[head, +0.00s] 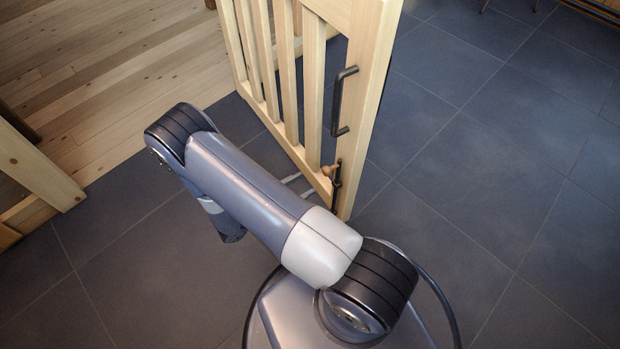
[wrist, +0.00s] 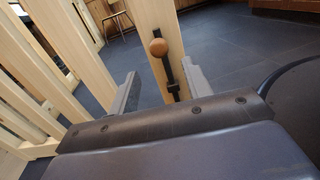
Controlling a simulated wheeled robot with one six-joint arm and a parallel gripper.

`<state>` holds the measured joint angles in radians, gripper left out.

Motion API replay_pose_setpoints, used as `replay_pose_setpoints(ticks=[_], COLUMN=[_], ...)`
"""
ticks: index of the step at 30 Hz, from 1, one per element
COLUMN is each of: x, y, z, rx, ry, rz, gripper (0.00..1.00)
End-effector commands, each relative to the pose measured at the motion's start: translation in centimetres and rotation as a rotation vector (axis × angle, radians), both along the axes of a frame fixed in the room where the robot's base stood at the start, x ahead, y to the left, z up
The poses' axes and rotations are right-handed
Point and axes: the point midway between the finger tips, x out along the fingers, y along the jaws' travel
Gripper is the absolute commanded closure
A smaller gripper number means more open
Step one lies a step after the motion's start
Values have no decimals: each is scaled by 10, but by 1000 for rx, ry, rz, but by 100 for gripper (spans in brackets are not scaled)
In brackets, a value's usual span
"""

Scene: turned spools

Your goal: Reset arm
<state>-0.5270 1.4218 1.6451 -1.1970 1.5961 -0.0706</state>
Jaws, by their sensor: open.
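My gripper (wrist: 163,88) is open, with its two grey fingers apart and nothing held between them. In the wrist view the gate's end post (wrist: 150,40) and its black latch (wrist: 170,75) with a round wooden knob (wrist: 158,47) show between and beyond the fingers. The right finger appears close beside the latch; I cannot tell whether it touches. In the head view my arm (head: 250,190) reaches left and bends down, and only the finger ends show beside the lower gate, near the knob (head: 328,171).
The slatted wooden gate (head: 360,100) carries a black pull handle (head: 341,102). A gap separates it from a wooden frame (head: 35,165) at the left. Plank floor (head: 100,70) lies behind. Dark tiled floor (head: 490,160) is clear at the right. A chair (wrist: 116,18) stands far back.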

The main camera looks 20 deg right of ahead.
Motion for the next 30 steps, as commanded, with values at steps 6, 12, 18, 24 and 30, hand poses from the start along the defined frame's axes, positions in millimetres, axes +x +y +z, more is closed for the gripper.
replay_pose_setpoints(ticks=[6, 12, 18, 24, 30], x=[-1, -1, 1, 5, 10], y=[4, 4, -9, -40, -73], z=[0, 0, -1, -1, -1], rx=[0, 0, -1, -2, -2], ry=[0, 0, 0, 0, -1], rz=[-1, -1, -4, -6, -6], gripper=[53, 53, 53, 53, 53])
